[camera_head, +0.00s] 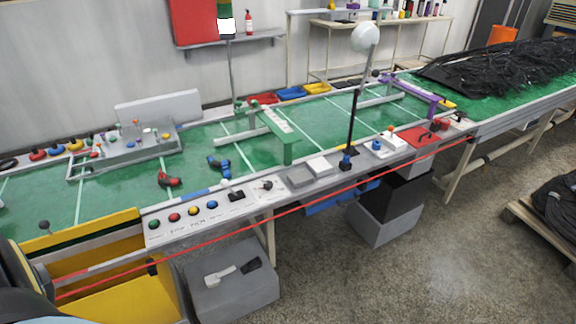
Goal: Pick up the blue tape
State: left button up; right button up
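Several small coloured roll-like items lie in a row along the back left edge of the green table (120,200). A blue hand tool (220,167) and a red hand tool (168,181) lie nearer the middle of the table. Neither of my grippers shows in the head view.
A grey fixture tray (125,153) stands right of the rolls. A button panel (192,213) runs along the front edge, above a red cord (300,205). Yellow panels (95,235) stand at the near left. Black hoses (500,68) cover the far right table.

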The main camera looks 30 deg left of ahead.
aim_at(225, 170)
jog(key=z, duration=0.15)
jog(key=i, duration=2.55)
jog(key=u, duration=4.05)
